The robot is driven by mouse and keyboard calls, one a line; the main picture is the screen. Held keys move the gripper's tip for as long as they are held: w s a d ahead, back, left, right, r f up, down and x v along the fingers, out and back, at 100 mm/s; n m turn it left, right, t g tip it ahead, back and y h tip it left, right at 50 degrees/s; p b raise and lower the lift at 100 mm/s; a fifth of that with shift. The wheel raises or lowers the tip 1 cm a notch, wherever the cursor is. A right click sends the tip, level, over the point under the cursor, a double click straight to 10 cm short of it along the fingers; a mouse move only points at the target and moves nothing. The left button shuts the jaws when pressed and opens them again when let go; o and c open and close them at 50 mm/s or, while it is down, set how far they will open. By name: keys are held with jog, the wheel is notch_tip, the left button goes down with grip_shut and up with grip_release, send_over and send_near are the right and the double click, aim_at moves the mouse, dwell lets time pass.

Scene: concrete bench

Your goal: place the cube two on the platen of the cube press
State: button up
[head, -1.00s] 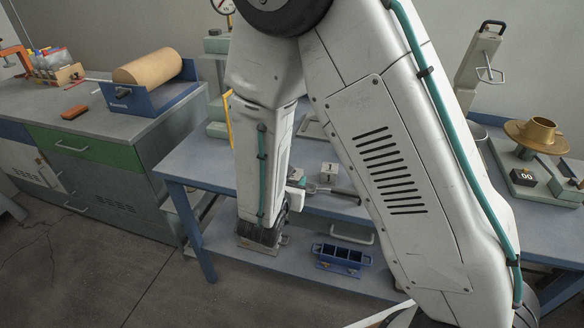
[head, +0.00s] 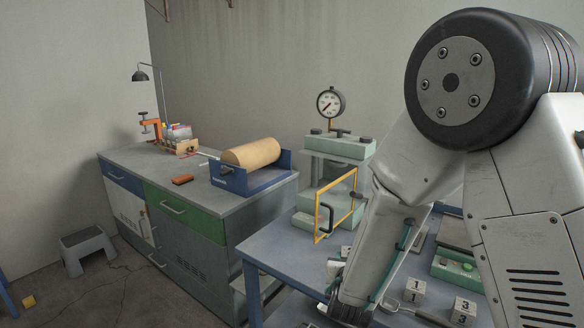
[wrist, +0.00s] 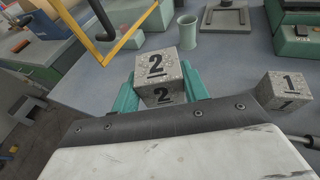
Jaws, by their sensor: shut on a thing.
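Cube two (wrist: 157,65), a grey speckled block marked 2, is held between the teal fingers of my gripper (wrist: 160,88) in the wrist view. The gripper is shut on it, with the cube's top and one numbered side clear. The cube press (head: 338,146) is pale green with a round gauge on top and stands at the back of the blue bench. Its yellow-framed guard (head: 318,215) stands out from it. I cannot clearly make out the platen.
Cube one (head: 415,290) and cube three (head: 463,311) sit on the bench (head: 275,245); cube one also shows in the wrist view (wrist: 284,88). A pale green cup (wrist: 187,31) and a flat grey plate (wrist: 222,19) lie beyond the held cube. A cabinet (head: 190,215) stands left.

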jog(key=w+d+r, duration=0.2)
jog(key=d, duration=0.3)
jog(key=w+d+r+m+h, duration=0.1)
jog(key=w+d+r, duration=0.1)
jog(key=d, duration=0.4)
jog(key=shift+w+r, duration=0.3)
jog(key=shift+r, duration=0.2)
jog(key=shift+d, duration=0.1)
